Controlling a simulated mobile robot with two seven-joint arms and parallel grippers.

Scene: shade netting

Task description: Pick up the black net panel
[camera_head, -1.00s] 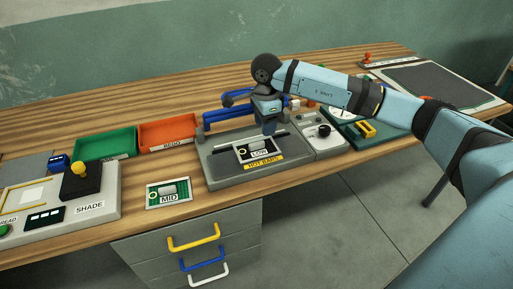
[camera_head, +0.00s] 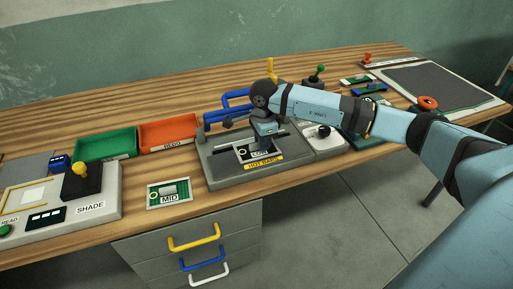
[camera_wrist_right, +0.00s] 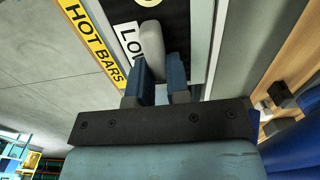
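The black net panel (camera_head: 243,156), with a LOW label and pale border, lies on the grey HOT BARS station (camera_head: 222,175). My right gripper (camera_head: 263,144) is low over it and hides part of it. In the right wrist view, the grey grip (camera_wrist_right: 152,42) of the panel stands between the two blue fingers of the right gripper (camera_wrist_right: 157,75). The fingers are close to both sides of the grip; whether they press on it cannot be told. The panel looks flat on the station. My left gripper is not in view.
A green MID panel (camera_head: 169,194) lies left of the station. Green (camera_head: 105,144) and orange (camera_head: 168,134) bins stand behind. The SHADE unit (camera_head: 112,205) is at the far left. Blue bars (camera_head: 226,113) rise behind the station; a black knob unit (camera_head: 323,132) is at its right.

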